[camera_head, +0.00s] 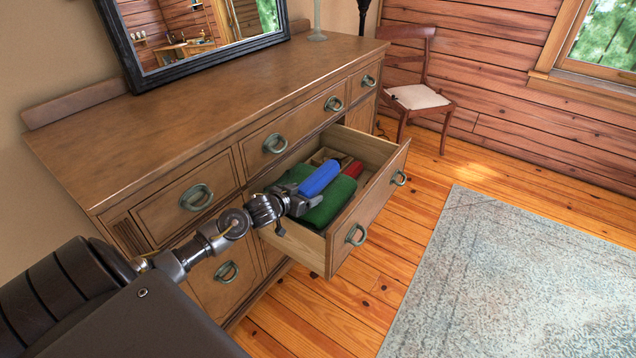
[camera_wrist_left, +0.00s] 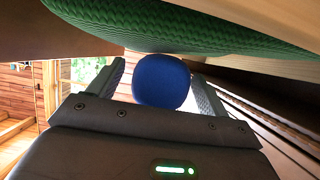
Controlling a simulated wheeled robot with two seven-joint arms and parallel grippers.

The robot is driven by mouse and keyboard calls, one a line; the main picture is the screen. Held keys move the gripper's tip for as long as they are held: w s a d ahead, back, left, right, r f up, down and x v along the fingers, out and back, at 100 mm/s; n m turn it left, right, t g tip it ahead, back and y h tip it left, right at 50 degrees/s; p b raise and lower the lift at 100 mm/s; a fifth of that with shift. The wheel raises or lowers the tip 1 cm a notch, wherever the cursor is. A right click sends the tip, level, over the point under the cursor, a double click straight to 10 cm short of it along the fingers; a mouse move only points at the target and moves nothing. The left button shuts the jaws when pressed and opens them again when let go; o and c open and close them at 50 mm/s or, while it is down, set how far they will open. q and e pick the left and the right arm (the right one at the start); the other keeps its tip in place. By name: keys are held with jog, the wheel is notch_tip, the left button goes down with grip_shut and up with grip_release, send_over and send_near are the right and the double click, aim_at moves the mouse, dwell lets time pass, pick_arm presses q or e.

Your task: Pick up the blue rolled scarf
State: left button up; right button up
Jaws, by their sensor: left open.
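The blue rolled scarf (camera_head: 320,177) is in the open drawer (camera_head: 372,207) of the wooden dresser, on or against a green knitted item (camera_head: 326,208). My left gripper (camera_head: 308,196) reaches into the drawer at the scarf's near end. In the left wrist view, the round end of the blue scarf (camera_wrist_left: 161,81) shows between the two spread fingers of my left gripper (camera_wrist_left: 160,90). The jaws are open, with the scarf between or just beyond them; I cannot tell how deep it sits. My right gripper is not in view.
A red item (camera_head: 353,168) and a small wooden box (camera_head: 322,156) lie farther back in the drawer. The drawer walls surround the items closely. The dresser top (camera_head: 230,95) carries a framed mirror (camera_head: 190,30). A chair (camera_head: 417,95) and a rug (camera_head: 510,270) are to the right.

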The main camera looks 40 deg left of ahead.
pick_arm(q)
jog(key=c, duration=1.1)
jog(key=shift+r, duration=0.1)
